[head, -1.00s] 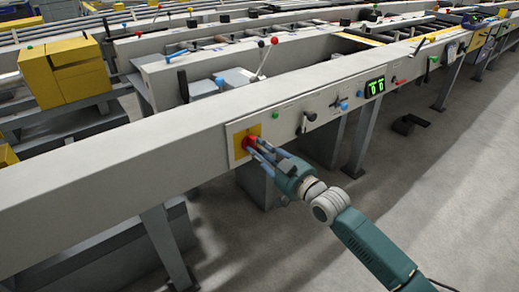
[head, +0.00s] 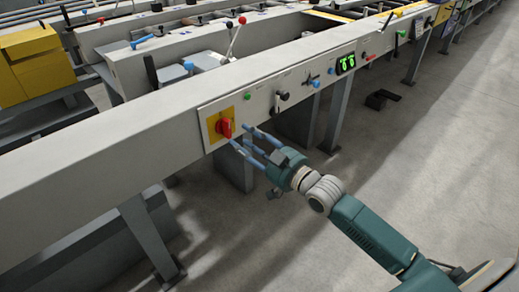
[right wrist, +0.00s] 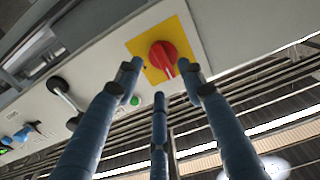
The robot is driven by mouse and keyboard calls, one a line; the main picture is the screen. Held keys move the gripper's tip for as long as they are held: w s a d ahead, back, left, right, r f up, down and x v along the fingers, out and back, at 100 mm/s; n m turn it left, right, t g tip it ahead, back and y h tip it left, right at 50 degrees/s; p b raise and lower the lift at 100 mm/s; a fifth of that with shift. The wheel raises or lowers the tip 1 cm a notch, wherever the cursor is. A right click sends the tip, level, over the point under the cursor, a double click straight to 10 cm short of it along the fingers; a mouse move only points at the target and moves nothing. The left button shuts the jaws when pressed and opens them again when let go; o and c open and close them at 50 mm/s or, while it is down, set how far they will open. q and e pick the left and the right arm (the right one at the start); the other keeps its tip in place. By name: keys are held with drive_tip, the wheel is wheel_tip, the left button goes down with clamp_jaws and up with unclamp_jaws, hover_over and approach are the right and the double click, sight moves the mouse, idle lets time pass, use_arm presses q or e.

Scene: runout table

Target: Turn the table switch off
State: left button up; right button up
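The table switch is a red rotary knob (head: 225,128) on a yellow plate (head: 214,124) in a pale frame on the front face of the runout table (head: 80,170). In the right wrist view the red knob (right wrist: 164,58) sits beyond the fingertips, its ridge tilted. My right gripper (head: 243,138) is just right of and in front of the knob, its blue fingers spread and empty. In the right wrist view the fingers of the gripper (right wrist: 160,85) stand apart, with the knob clear of them. My left gripper is in neither view.
A yellow box (head: 35,58) stands at the back left. The floor in front is open.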

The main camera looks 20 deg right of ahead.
drive_tip(key=v, duration=0.6)
drive_tip(key=shift+s, duration=0.3)
drive_tip(key=shift+d, duration=0.1)
